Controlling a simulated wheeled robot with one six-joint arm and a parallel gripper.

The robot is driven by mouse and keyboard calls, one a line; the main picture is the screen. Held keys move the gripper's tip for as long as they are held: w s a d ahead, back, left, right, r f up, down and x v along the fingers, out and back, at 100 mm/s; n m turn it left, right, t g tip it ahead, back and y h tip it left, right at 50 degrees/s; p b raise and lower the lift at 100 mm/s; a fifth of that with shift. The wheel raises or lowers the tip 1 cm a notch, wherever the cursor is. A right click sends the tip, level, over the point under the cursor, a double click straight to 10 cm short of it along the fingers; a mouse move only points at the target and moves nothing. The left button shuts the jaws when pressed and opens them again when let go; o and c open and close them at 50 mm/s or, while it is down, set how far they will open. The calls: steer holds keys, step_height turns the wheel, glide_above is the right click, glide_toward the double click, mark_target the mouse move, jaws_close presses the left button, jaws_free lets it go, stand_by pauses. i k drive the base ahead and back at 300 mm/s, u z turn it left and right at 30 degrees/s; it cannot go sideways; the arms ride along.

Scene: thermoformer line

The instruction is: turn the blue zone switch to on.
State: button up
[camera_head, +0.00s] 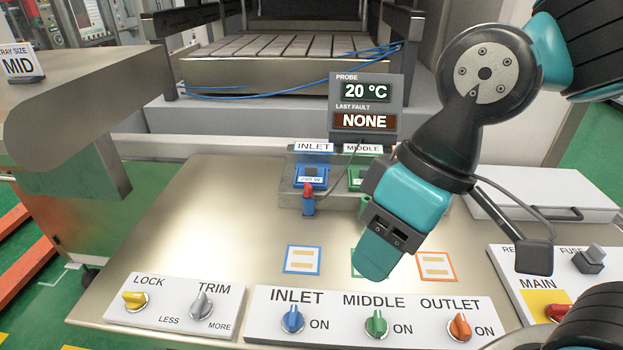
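The blue zone switch (292,320) is a round knob under the word INLET on the white front panel (390,300). The word ON is printed to its right. Its grip looks roughly upright, not turned towards ON. A green knob (376,325) under MIDDLE and an orange knob (459,327) under OUTLET sit to its right on the same panel. My gripper (377,258) hangs above and behind the panel, up and right of the blue knob and apart from it. It covers much of a green-framed square mark. Its finger opening cannot be made out.
A LOCK and TRIM panel (172,304) stands left of the zone panel, and a MAIN and FUSE panel (540,285) right. Behind are a display reading 20 °C and NONE (363,106) and a blue INLET block (311,180) with a red-tipped lever. The metal tabletop (220,225) is bare at left.

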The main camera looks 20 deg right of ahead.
mark_target(293, 321)
steer(key=z, duration=1.5)
steer(key=k, duration=0.8)
steer(key=u, duration=1.4)
